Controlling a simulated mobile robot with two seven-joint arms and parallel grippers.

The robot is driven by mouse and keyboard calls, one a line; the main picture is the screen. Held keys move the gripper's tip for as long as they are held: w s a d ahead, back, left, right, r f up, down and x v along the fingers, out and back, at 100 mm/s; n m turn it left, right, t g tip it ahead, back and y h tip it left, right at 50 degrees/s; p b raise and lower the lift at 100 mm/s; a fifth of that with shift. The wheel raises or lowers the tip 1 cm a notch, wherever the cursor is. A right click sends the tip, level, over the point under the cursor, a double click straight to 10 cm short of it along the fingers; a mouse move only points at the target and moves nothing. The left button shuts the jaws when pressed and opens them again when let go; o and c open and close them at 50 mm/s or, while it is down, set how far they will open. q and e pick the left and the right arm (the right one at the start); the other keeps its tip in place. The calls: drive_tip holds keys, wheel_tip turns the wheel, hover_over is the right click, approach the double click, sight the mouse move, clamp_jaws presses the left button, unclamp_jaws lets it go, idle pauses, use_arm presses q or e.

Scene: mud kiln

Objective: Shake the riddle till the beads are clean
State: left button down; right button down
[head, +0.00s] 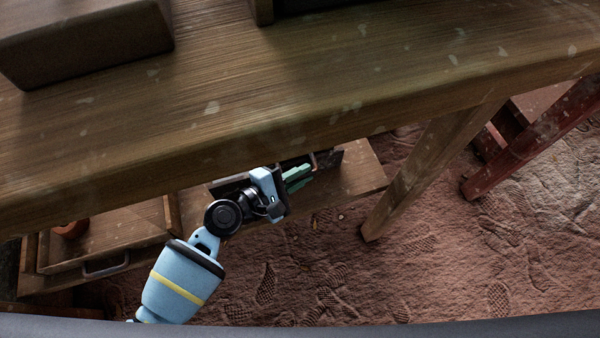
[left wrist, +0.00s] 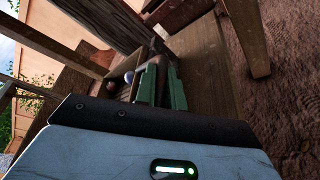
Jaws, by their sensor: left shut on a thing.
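My left gripper (head: 298,177) reaches under the front edge of the big table. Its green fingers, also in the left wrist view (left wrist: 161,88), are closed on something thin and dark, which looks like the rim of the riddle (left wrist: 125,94). The riddle is mostly hidden by the fingers and shadow. A small pale-blue round thing (left wrist: 128,76), perhaps a bead, shows just left of the fingers; whether it is clean I cannot tell. My right gripper is in neither view.
The wooden tabletop (head: 300,95) overhangs my left gripper, with a brown block (head: 85,40) on it. A table leg (head: 425,170) stands to the right. Below are a lower wooden board (head: 355,170) and a handled tray (head: 110,240) with a terracotta pot (head: 70,229). Bare earth floor lies in front.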

use_arm(q)
drive_tip(key=s+a, duration=0.1)
drive_tip(key=a, duration=0.4)
drive_tip(key=s+a, duration=0.1)
drive_tip(key=a, duration=0.2)
drive_tip(key=shift+s+b, duration=0.3)
drive_tip(key=shift+b, duration=0.1)
drive_tip(key=shift+f, duration=0.1)
drive_tip(key=c, duration=1.5)
unclamp_jaws()
drive_tip(key=shift+a, duration=0.1)
drive_tip(key=shift+s, duration=0.1)
drive_tip(key=p+v, duration=0.1)
drive_tip(key=v, duration=0.5)
drive_tip(key=shift+s+a, duration=0.15)
drive_tip(key=shift+a, duration=0.1)
drive_tip(key=shift+s+a+r, duration=0.3)
drive_tip(key=shift+a, duration=0.1)
